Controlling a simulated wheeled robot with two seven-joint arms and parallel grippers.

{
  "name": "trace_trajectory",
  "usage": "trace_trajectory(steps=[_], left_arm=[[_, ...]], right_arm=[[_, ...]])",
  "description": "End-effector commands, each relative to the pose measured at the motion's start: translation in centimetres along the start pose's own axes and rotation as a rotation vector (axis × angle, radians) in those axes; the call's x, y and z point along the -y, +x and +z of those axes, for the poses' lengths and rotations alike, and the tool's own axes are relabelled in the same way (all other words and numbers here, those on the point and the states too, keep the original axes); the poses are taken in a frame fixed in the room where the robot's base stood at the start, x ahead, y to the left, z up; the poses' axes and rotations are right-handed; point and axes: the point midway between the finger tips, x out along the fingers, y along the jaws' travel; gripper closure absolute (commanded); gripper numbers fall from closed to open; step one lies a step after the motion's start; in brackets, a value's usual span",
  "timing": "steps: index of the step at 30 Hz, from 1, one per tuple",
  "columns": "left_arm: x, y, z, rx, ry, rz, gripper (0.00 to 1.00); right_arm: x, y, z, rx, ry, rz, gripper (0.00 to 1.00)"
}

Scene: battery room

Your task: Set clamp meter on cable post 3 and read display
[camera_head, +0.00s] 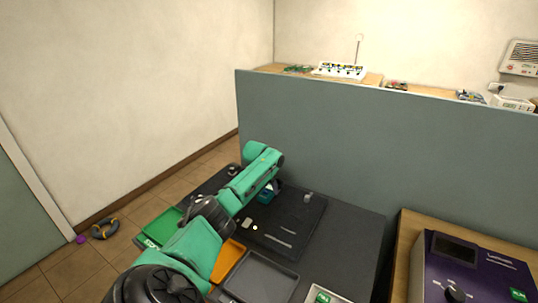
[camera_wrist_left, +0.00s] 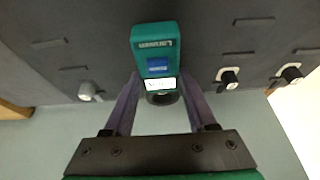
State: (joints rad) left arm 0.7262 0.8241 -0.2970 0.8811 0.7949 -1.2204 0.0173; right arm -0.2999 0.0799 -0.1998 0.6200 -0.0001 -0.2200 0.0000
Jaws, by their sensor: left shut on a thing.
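The teal clamp meter (camera_wrist_left: 152,35) is in the left wrist view, with a blue panel, a small lit white display and a dark jaw ring at its lower end. The display's marks are too small to read. My left gripper (camera_wrist_left: 161,82) is shut on the meter near the display. In the head view the meter (camera_head: 265,195) shows at the end of my left arm, above a dark board (camera_head: 295,222). Cable posts stand on the board: one (camera_wrist_left: 87,91) left and two (camera_wrist_left: 228,76) right in the wrist view. Whether the ring surrounds a post I cannot tell. My right gripper is not in view.
A grey-green partition (camera_head: 350,140) rises behind the board. Green (camera_head: 158,226), orange (camera_head: 226,262) and dark grey (camera_head: 262,279) trays lie at the near side. A purple device (camera_head: 475,270) stands at right. A yellow-grey object (camera_head: 105,230) lies on the floor.

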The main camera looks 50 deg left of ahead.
Motion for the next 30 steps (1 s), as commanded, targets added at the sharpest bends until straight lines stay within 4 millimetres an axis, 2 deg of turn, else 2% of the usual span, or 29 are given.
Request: trace_trajectory(steps=[18,19,27,30], left_arm=[[0.0,1.1,0.4,-0.002,0.0,0.0,1.0],[0.0,1.0,0.4,-0.002,0.0,0.0,0.32],[0.0,1.1,0.5,0.001,0.0,0.0,0.31],[0.0,0.6,0.4,0.002,0.0,0.0,0.31]], right_arm=[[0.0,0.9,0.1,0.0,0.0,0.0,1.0],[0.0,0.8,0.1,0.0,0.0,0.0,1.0],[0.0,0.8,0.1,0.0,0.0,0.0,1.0],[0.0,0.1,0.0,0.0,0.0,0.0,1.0]])
